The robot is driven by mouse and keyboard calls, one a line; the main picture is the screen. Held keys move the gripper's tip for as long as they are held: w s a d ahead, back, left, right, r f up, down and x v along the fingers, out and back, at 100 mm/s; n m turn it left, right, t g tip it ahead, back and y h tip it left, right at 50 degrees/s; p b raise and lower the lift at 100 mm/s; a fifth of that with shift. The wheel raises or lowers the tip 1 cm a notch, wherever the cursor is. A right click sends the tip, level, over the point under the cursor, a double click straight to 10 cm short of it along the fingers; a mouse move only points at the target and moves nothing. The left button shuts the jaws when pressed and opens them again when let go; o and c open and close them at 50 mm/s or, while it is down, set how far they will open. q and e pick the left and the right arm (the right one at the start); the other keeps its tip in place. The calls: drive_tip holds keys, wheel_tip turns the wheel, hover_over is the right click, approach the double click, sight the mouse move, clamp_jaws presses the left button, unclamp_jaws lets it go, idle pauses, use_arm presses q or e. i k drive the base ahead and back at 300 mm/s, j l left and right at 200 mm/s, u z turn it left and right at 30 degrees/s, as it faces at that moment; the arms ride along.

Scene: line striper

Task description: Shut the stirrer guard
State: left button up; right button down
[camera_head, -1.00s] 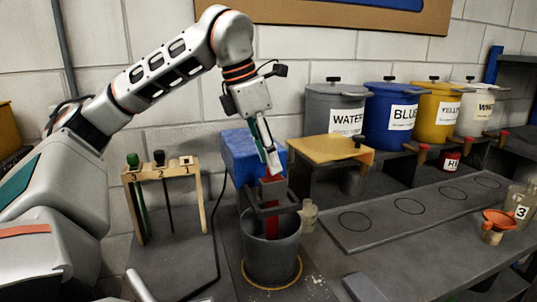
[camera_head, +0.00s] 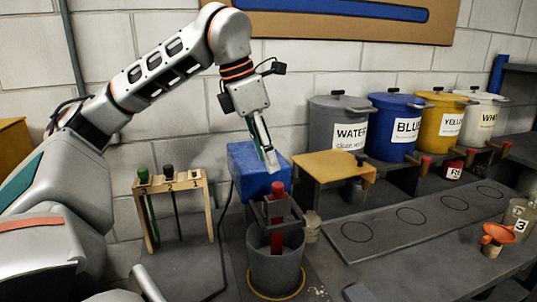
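The stirrer has a blue housing (camera_head: 258,170) against the wall and a grey pot (camera_head: 275,268) in front of it. A dark frame (camera_head: 262,217), which looks like the guard, sits over the pot's mouth. A red upright part (camera_head: 277,190) rises through this frame, and its lower end goes down into the pot. My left gripper (camera_head: 270,163) points down in front of the blue housing, just above and behind the red part. Its fingers show nearly edge-on, with nothing visible between them. A small gap seems to separate them from the red part. My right gripper is out of view.
A wooden rack (camera_head: 173,183) with numbered tools stands left of the pot. A small jar (camera_head: 312,227) stands close to the pot's right. A yellow-topped stand (camera_head: 335,168) and paint buckets (camera_head: 398,128) are at the back right. A tray with marked circles (camera_head: 385,232) lies right.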

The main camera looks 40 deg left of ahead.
sight(331, 166)
drive_tip(key=k, duration=1)
